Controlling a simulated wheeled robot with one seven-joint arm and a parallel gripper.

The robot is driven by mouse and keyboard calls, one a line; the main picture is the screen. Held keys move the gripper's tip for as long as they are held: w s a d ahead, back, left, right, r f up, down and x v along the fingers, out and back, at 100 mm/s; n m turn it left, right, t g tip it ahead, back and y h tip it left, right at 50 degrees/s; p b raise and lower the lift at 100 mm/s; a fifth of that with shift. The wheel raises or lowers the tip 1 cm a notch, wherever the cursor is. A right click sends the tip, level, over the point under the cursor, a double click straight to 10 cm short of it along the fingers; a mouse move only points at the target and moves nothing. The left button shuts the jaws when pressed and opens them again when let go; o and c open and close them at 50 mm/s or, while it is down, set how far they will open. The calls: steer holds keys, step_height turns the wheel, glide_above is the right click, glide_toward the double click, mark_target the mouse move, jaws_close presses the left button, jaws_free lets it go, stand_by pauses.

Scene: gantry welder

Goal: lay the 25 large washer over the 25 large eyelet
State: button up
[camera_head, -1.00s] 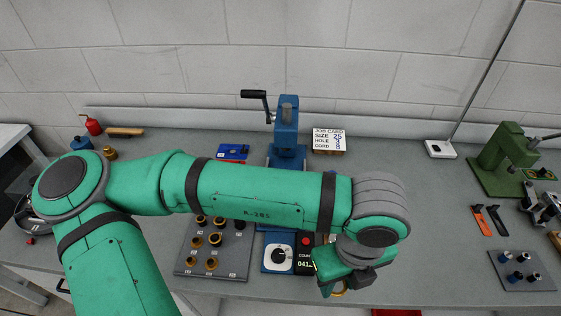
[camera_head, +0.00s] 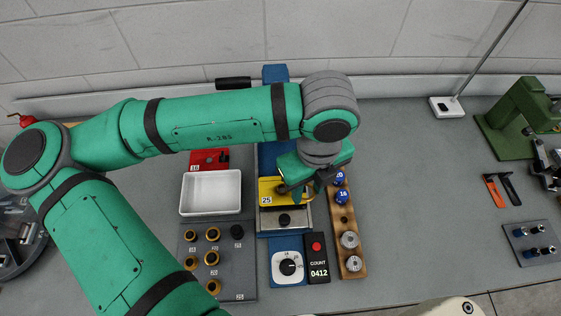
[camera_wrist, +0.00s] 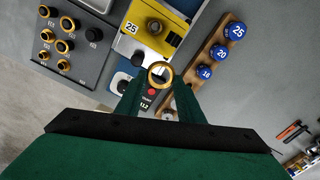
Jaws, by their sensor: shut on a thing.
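My gripper (camera_wrist: 159,88) is shut on a gold ring, the washer (camera_wrist: 159,73), seen between the fingertips in the wrist view. In the head view my gripper (camera_head: 308,190) is beside the right end of the yellow block marked 25 (camera_head: 268,198), and the washer is mostly hidden. The yellow block (camera_wrist: 167,41) shows ahead of the washer in the wrist view, with a round fitting (camera_wrist: 154,27) on it. I cannot tell surely whether that fitting is the 25 large eyelet. The washer appears apart from it.
A grey board (camera_head: 222,262) with several gold rings lies left of the blue press base (camera_head: 290,246). A white tray (camera_head: 211,210) stands behind the board. A wooden rack (camera_head: 347,222) with blue numbered pieces is close on the right. A counter (camera_head: 317,268) sits in front.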

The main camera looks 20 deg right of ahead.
steer(key=n, duration=0.1)
glide_toward(283, 192)
steer(key=shift+w+d+y, duration=0.15)
steer(key=shift+y, duration=0.15)
steer(key=shift+f, duration=2.65)
steer(key=shift+f, duration=0.5)
stand_by(2.1)
steer(key=shift+r, duration=0.5)
steer(key=o, duration=1.1)
steer(key=r, duration=1)
steer(key=shift+d+r, duration=0.3)
steer(key=shift+r, duration=0.1)
